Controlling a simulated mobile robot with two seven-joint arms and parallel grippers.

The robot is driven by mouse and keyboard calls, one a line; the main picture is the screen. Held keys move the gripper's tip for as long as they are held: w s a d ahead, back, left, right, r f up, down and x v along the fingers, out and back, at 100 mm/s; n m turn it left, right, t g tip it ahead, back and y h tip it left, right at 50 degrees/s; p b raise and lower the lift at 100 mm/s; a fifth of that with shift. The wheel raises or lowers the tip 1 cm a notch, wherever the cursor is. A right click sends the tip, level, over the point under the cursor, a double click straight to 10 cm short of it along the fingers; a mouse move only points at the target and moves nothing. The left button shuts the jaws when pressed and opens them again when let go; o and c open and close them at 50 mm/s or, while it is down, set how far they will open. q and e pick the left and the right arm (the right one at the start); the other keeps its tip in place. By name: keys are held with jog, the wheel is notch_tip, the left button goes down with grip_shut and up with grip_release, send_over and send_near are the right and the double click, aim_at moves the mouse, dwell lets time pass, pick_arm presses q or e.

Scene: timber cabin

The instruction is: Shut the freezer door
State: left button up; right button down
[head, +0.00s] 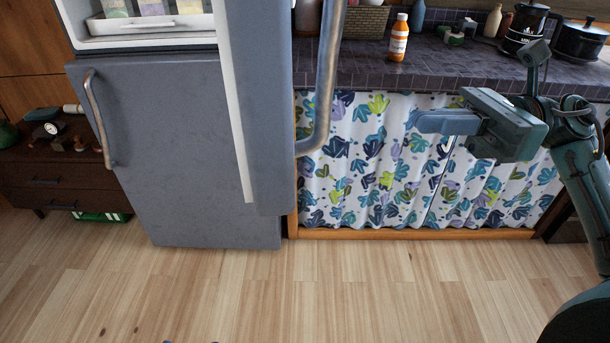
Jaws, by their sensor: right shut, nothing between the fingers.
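A grey fridge-freezer stands at the left with its upper door (262,110) standing open towards me. The door is seen nearly edge-on, with a pale strip down its left side and a long metal handle (327,85) on its right. The lower door (190,150) looks closed and has a curved handle (95,115) at its left. I cannot tell which compartment is the freezer. My right gripper (420,122) is shut and empty, to the right of the open door and apart from it, in front of the patterned curtain. My left gripper is not seen.
A dark tiled counter (440,68) runs behind, bearing an orange bottle (398,38), a kettle (527,28) and a pot (580,42). A leaf-patterned curtain (370,160) hangs below. A low dark cabinet (55,170) stands left. The wooden floor (300,295) in front is clear.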

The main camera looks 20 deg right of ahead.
jog(key=n+p, duration=0.1)
jog(key=p, duration=0.3)
send_near(294, 137)
jog(key=a, duration=0.1)
jog(key=w+a, duration=0.1)
jog(key=a, duration=0.3)
jog(key=shift+w, duration=0.35)
jog(key=shift+w+a+p, duration=0.1)
jog(key=shift+a+p, duration=0.25)
jog(key=shift+a, duration=0.35)
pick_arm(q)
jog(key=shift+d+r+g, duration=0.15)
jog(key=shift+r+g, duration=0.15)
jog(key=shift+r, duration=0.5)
pick_arm(e)
jog(key=shift+a+f, duration=0.1)
jog(key=shift+f, duration=0.05)
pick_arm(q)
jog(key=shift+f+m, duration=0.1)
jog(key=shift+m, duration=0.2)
pick_arm(e)
jog(key=shift+a, duration=0.1)
